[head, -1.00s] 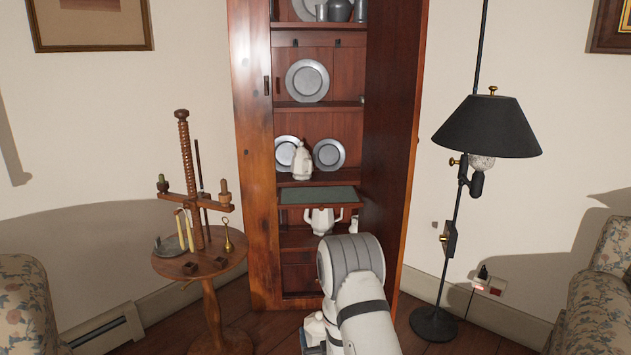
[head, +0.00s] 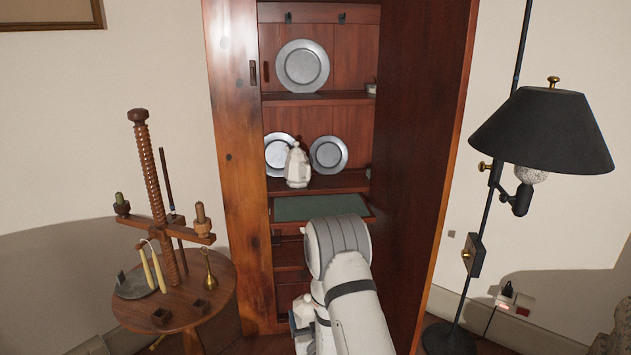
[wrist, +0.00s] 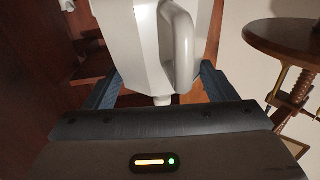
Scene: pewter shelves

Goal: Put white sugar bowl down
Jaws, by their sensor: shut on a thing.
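The white sugar bowl (wrist: 130,45) fills the upper middle of the wrist view, with a curved handle facing the camera and a small knob. My gripper (wrist: 158,82) is shut on it, one dark finger on each side. The bowl's far end is cut off by the picture's edge. The wooden cabinet (head: 233,150) stands ahead with open shelves. A green-topped pull-out board (head: 315,207) sits at mid height, its visible surface bare.
A white lidded pot (head: 297,166) stands on the shelf above the board, before two pewter plates (head: 328,154). A round wooden table (head: 190,300) with a screw-post candle stand is at left. A black floor lamp (head: 545,130) is at right, beside the cabinet's side.

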